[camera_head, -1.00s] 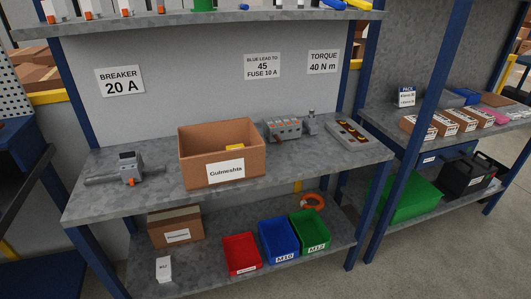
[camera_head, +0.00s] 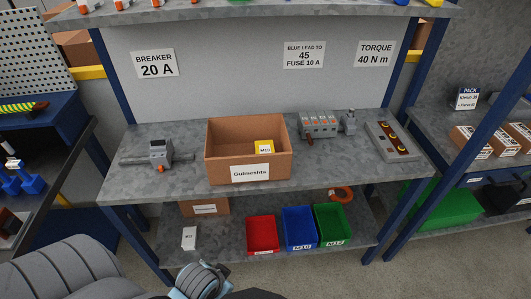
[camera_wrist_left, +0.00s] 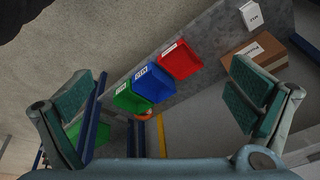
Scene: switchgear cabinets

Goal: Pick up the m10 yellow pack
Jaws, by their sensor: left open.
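The yellow M10 pack (camera_head: 264,147) lies inside an open cardboard box labelled Gulmeshte (camera_head: 249,172) on the middle shelf. Its label faces up and its lower part is hidden by the box front. My left arm shows at the bottom of the head view, but its gripper is not clear there. In the left wrist view my left gripper (camera_wrist_left: 168,70) is open with nothing between its fingers. It is apart from the pack, which that view does not show. My right gripper is not in view.
A grey device (camera_head: 160,153) stands left of the box. A grey terminal block (camera_head: 318,125) and a plate with dark fittings (camera_head: 392,141) are to its right. Red (camera_head: 262,233), blue (camera_head: 299,228) and green (camera_head: 331,224) bins sit below. An upper shelf (camera_head: 250,13) overhangs.

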